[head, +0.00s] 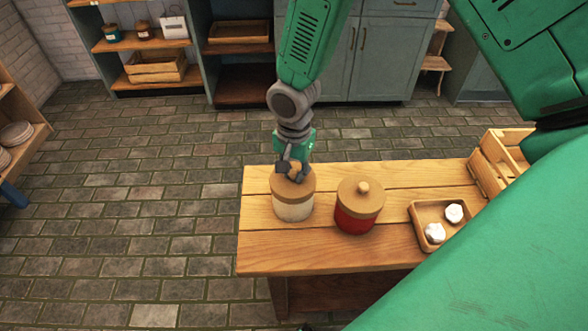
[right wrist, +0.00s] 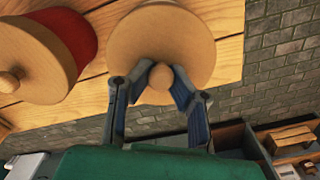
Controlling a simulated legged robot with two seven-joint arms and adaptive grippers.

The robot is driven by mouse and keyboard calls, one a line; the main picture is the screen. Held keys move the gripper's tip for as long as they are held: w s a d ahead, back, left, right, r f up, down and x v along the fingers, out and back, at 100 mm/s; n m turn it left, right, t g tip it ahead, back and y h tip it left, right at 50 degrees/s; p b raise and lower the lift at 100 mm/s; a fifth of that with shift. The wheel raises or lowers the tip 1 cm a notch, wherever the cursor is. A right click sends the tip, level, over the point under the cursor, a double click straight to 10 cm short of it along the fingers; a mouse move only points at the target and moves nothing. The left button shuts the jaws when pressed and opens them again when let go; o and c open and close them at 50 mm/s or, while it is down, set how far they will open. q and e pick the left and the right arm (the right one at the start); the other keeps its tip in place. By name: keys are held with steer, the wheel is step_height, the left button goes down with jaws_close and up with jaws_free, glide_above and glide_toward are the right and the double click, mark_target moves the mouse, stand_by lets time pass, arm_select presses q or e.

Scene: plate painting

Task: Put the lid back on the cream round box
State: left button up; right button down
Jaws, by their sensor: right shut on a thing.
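The cream round box (head: 292,208) stands upright on the wooden table, left of a red round box. Its wooden lid (head: 305,187) is on or just over the box's top; I cannot tell whether it is fully seated. My right gripper (head: 293,170) comes down from above and is shut on the lid's round knob. In the right wrist view the two fingers (right wrist: 160,84) sit on either side of the knob, and the lid (right wrist: 190,40) fills the top middle. The lid hides the cream box's body there. My left gripper is not in view.
The red box (head: 354,217) with its own knobbed lid stands close on the right. A small wooden tray (head: 417,208) with white lumps and a slatted crate (head: 487,180) are further right. The table's left edge is near the cream box.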

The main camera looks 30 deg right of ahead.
steer(key=c, duration=1)
jaws_free()
steer(key=shift+o, duration=0.2)
steer(key=shift+r+p, duration=3.4)
steer(key=shift+r, duration=0.1)
jaws_close()
steer(key=shift+f, duration=0.1)
